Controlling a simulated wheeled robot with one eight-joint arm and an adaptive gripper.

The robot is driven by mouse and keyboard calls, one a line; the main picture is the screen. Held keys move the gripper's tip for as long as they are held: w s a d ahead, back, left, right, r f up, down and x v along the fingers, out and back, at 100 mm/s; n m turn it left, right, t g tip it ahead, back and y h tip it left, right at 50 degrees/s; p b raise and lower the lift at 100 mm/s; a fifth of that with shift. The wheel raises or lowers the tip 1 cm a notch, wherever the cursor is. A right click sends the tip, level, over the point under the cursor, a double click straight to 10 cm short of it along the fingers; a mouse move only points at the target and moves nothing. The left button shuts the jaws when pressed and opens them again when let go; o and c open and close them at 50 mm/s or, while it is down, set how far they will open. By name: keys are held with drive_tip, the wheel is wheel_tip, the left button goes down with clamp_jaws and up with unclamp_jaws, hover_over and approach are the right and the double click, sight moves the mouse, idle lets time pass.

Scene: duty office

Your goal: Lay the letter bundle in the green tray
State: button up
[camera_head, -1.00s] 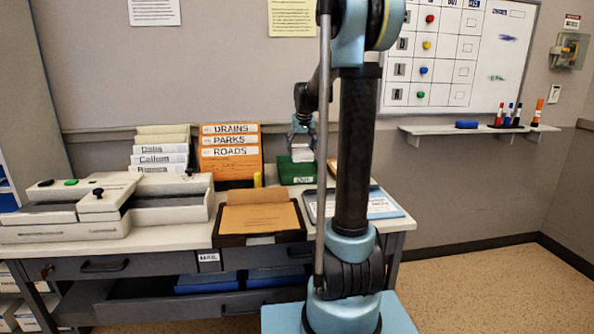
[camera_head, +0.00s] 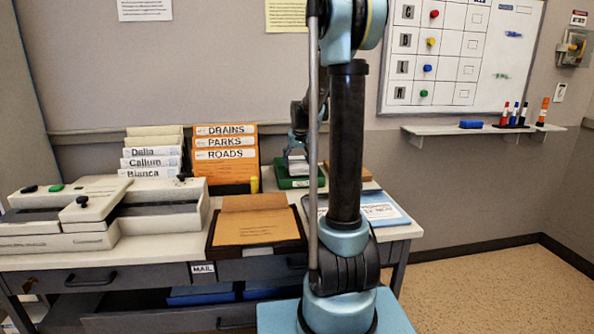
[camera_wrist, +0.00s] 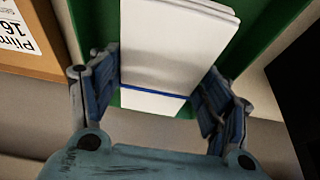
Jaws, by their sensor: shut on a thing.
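The letter bundle (camera_wrist: 175,40) is a stack of white envelopes with a blue band around it. In the wrist view it lies between the two fingers of my gripper (camera_wrist: 153,92), which is shut on its sides. The green tray (camera_wrist: 262,38) shows behind and around the bundle. In the head view the green tray (camera_head: 283,181) stands at the back of the desk, and my gripper (camera_head: 297,147) is over it with the bundle (camera_head: 298,166) low at the tray. I cannot tell whether the bundle touches the tray floor. My arm hides part of the tray's right side.
An orange sorter (camera_head: 226,158) labelled DRAINS, PARKS and ROADS stands left of the tray. A brown folder tray (camera_head: 256,247) lies in front. A blue-edged clipboard (camera_head: 385,211) lies to the right. A white machine (camera_head: 100,215) fills the desk's left side.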

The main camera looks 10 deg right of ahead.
sight(298, 163)
drive_tip(key=shift+f, duration=1.55)
drive_tip(key=o, duration=1.1)
drive_tip(key=v, duration=1.2)
drive_tip(key=shift+s, duration=0.1)
